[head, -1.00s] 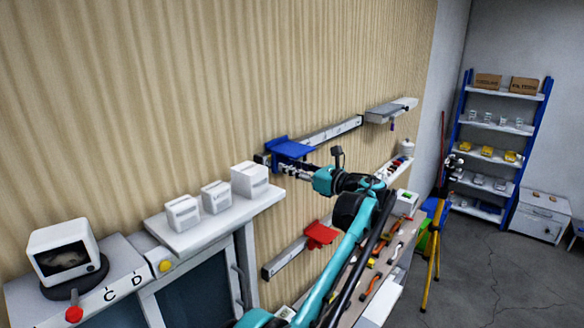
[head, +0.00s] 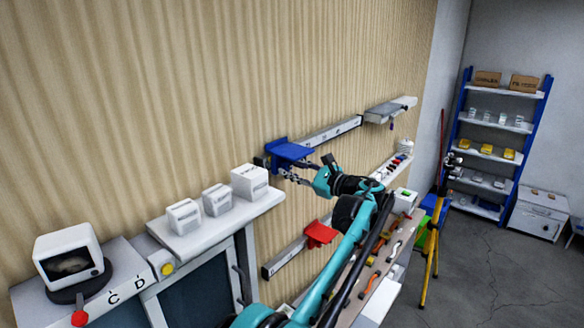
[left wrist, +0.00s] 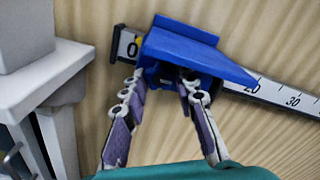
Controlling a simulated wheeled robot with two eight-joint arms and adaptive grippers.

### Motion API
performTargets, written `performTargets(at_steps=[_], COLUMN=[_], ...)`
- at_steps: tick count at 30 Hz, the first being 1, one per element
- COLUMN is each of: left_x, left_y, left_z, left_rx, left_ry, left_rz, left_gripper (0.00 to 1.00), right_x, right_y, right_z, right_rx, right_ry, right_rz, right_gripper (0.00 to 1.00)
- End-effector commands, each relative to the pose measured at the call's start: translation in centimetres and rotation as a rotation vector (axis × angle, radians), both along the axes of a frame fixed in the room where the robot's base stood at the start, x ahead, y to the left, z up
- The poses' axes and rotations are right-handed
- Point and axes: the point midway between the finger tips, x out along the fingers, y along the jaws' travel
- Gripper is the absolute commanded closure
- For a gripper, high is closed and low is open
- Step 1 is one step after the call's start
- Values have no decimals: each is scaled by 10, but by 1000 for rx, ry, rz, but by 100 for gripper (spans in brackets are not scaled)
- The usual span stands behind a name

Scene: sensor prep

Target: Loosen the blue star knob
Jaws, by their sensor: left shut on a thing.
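The blue carriage (head: 288,153) sits on the upper wall rail, near its left end. My left gripper (head: 284,171) reaches up to its underside from the lower right. In the left wrist view, the carriage (left wrist: 190,52) overhangs the fingertips. Both fingers of my left gripper (left wrist: 164,78) close in on a small dark-blue part beneath it, the blue star knob (left wrist: 165,74). The knob is mostly hidden by the fingers and the carriage's shade, so its lobes cannot be made out. My right gripper is out of view.
The upper rail (head: 335,132) carries a number scale. A lower rail holds a red carriage (head: 320,234). A shelf with white boxes (head: 249,182) stands left of my gripper. A tool bench lies below my arm, with a yellow tripod (head: 432,250) beyond.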

Motion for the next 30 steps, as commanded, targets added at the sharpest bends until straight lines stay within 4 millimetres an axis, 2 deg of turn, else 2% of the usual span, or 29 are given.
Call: performTargets(at_steps=[9,22,23,24,25,30], left_x=[0,0,0,0,0,0], left_y=[0,0,0,0,0,0], left_z=[1,1,1,1,1,0], left_rx=[-52,-57,-57,-57,-57,-57], left_ry=[-75,-81,-81,-81,-81,-81], left_rz=[0,1,1,1,1,1], left_gripper=[100,100,64,54,51,51], right_x=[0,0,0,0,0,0], right_y=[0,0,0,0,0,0], right_z=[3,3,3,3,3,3], right_rx=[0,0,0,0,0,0], right_ry=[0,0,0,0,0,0], right_rz=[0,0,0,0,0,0], right_gripper=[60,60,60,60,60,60])
